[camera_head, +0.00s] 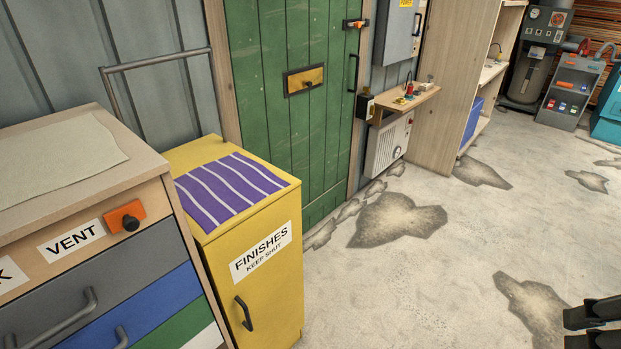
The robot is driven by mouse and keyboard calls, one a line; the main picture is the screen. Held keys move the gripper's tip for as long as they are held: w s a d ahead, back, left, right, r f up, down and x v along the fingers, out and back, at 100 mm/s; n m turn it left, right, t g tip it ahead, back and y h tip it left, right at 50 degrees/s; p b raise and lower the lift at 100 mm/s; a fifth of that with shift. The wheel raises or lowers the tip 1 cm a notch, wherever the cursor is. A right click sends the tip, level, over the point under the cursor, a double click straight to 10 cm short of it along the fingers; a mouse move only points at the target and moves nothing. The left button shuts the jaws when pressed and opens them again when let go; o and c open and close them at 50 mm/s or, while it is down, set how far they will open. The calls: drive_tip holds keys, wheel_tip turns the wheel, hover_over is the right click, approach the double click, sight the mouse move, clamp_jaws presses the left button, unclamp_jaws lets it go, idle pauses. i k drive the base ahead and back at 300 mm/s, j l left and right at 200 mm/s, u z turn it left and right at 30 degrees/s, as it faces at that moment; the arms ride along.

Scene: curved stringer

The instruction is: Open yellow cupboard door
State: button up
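The yellow cupboard (280,293) stands at the lower middle left, against the green door. Its front door bears a white label (261,252) reading "FINISHES KEEP SHUT". A dark vertical handle (244,313) sits at the left side of that door, below the label. The cupboard door looks closed. A purple cloth with white stripes (231,188) lies on the cupboard top. My gripper (570,331) shows at the lower right edge, well to the right of the cupboard. Two dark fingers appear with a gap between them, and nothing shows between them. The rest of it is cut off by the frame.
A drawer cabinet (95,260) with grey, blue and green drawers stands close on the cupboard's left. A green plank door (295,120) is behind. A heater (388,143) and shelf unit (440,90) stand further back. The patched concrete floor (430,270) to the right is clear.

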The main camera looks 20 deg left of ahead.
sight(255, 268)
drive_tip(key=u, duration=1.25)
drive_tip(key=j+u, duration=0.2)
drive_tip(key=i+j+u, duration=0.15)
drive_tip(key=j, duration=0.2)
